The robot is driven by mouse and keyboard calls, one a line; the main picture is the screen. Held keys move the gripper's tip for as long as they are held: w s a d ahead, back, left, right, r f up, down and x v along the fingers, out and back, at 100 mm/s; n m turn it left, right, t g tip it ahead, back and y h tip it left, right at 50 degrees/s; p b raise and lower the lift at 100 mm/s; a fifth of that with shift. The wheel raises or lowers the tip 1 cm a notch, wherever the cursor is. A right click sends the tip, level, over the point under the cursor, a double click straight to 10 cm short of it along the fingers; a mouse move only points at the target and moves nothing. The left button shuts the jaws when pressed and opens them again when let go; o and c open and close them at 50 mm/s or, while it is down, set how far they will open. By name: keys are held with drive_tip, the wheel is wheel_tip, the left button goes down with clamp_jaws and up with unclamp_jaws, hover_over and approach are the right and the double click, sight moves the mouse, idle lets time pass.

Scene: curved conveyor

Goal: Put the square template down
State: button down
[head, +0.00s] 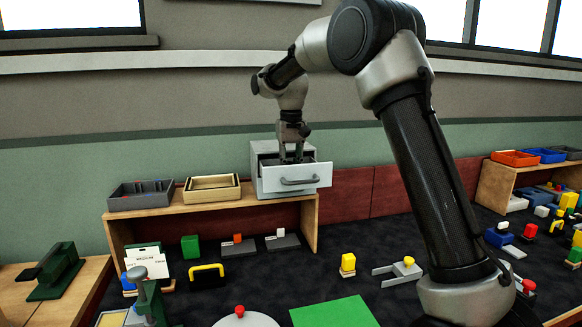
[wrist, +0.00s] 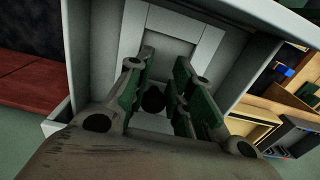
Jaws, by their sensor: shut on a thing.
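My gripper (head: 291,156) points down into the open drawer (head: 291,181) of a small grey-white cabinet on the wooden shelf. In the wrist view my green-padded fingers (wrist: 160,92) are on either side of a dark round knob (wrist: 153,99) and shut on it. The knob appears to belong to the square template (wrist: 208,50), a pale, frame-like flat piece between the drawer walls. The head view hides the template behind the drawer front. I cannot tell whether it touches the drawer floor.
A dark tray (head: 140,200) and a tan tray (head: 212,194) stand left of the cabinet (head: 265,148) on the shelf (head: 228,204). Below lie several blocks, a yellow-handled black piece (head: 207,276) and a green mat (head: 333,313). More trays and blocks are at right.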

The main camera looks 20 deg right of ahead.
drive_tip(key=shift+f, duration=0.1)
drive_tip(key=c, duration=1.3)
unclamp_jaws()
drive_tip(key=shift+o, duration=0.2)
wheel_tip(320, 180, up, 12)
drive_tip(key=s+d+r+t, duration=0.1)
drive_tip(key=s+d+r, duration=0.2)
drive_tip(key=s+d, duration=0.5)
drive_tip(key=s+d+f+t, duration=0.1)
drive_tip(key=s+f, duration=0.3)
drive_tip(key=s, duration=0.6)
drive_tip(key=s+d+f+t, duration=0.1)
drive_tip(key=s+d+f, duration=0.2)
drive_tip(key=s, duration=0.7)
drive_tip(key=s+d+f+t, duration=0.1)
drive_tip(key=s+d+f, duration=0.2)
drive_tip(key=s+f, duration=0.3)
drive_tip(key=s, duration=0.5)
drive_tip(key=shift+f, duration=0.2)
